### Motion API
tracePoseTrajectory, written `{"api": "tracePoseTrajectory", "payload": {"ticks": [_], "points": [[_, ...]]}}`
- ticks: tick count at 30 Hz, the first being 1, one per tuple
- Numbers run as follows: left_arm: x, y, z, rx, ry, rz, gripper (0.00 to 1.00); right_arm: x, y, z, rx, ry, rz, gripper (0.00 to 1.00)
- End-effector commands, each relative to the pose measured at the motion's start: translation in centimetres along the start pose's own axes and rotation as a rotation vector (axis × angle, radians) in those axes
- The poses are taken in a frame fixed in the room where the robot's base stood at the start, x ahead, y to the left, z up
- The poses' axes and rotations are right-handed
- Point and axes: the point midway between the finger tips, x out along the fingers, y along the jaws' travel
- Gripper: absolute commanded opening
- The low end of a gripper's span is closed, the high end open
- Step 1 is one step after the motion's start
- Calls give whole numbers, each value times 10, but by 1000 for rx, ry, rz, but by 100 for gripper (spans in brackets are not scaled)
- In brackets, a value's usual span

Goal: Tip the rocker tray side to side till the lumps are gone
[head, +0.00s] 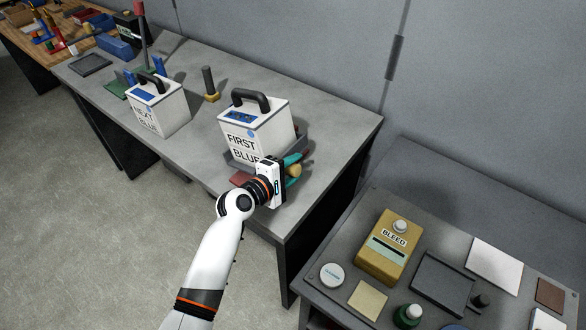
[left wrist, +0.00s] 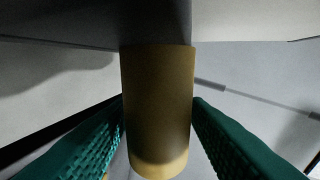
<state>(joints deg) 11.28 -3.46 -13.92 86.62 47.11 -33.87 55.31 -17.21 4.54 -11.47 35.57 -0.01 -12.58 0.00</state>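A white box lettered FIRST BLUE (head: 258,128), with a black handle on top, stands in or just in front of a dark grey tray, whose rim (head: 301,143) shows at its right; I take this for the rocker tray. A tan cylindrical grip (head: 294,170) sticks out at the tray's near right side. My left gripper (head: 290,164) is at this grip. In the left wrist view the grip (left wrist: 158,105) fills the gap between the two teal fingers, which appear to touch both sides. Any lumps are hidden. My right gripper is out of view.
A second white box, NEXT BLUE (head: 160,110), stands left on the same grey table. A dark post on a yellow base (head: 209,85) is behind. A lower table at right holds a yellow BLEED box (head: 386,250) and a dark tray (head: 440,285). A wall closes the back.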

Motion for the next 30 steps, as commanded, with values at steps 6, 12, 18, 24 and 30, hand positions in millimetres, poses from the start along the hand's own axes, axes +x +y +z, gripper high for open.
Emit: {"api": "tracePoseTrajectory", "payload": {"ticks": [6, 12, 18, 24, 30], "points": [[0, 1, 0, 0, 1, 2, 52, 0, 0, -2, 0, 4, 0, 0], [-4, 2, 0, 0, 1, 3, 52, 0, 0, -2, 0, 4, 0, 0], [-32, 2, 0, 1, -1, 2, 52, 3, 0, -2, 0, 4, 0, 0], [-74, 3, 1, 1, -1, 2, 52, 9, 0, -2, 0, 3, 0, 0], [-106, 2, 1, 1, -1, 2, 52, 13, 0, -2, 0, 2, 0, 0]]}}
